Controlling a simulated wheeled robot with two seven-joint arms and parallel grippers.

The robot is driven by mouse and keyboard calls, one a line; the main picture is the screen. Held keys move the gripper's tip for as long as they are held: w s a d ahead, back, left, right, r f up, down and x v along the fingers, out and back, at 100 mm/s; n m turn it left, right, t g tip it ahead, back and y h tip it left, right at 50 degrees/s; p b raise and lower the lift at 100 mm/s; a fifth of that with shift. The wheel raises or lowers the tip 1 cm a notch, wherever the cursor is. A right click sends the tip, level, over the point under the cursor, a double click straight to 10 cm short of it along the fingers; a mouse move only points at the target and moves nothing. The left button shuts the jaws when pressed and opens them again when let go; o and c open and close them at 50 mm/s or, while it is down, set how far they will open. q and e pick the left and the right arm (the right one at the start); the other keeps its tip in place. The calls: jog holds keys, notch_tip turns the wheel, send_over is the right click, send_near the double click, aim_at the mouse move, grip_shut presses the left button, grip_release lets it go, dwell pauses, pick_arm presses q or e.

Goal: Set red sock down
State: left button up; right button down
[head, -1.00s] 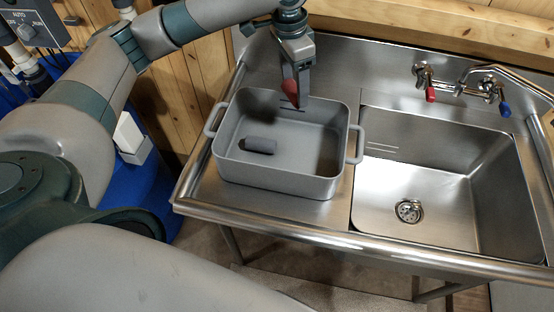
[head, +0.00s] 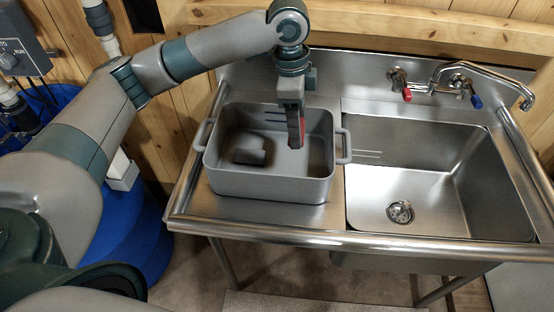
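My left gripper (head: 296,145) points down inside the grey tub (head: 270,188), right of the tub's middle. A small patch of the red sock (head: 302,130) shows at its fingers, and the gripper appears shut on it. The fingers hide most of the sock. I cannot tell whether the sock touches the tub floor. My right gripper is out of view.
A dark grey rolled item (head: 249,150) lies in the left part of the tub. The tub stands on the steel drainboard, left of an empty sink basin (head: 430,185). A tap (head: 455,80) with red and blue handles is behind the basin.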

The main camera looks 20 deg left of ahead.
pick_arm(q)
notch_tip(320, 180, down, 5)
jog(key=shift+f+p, duration=0.15)
jog(key=shift+p, duration=0.4)
jog(key=shift+f, duration=0.4)
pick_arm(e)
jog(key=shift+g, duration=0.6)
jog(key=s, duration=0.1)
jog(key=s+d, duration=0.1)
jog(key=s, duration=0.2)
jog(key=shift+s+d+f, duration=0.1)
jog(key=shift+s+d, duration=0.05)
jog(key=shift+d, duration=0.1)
pick_arm(q)
jog(key=shift+f, duration=0.2)
notch_tip(320, 180, down, 3)
jog(key=shift+f+p, duration=0.15)
jog(key=shift+p, duration=0.25)
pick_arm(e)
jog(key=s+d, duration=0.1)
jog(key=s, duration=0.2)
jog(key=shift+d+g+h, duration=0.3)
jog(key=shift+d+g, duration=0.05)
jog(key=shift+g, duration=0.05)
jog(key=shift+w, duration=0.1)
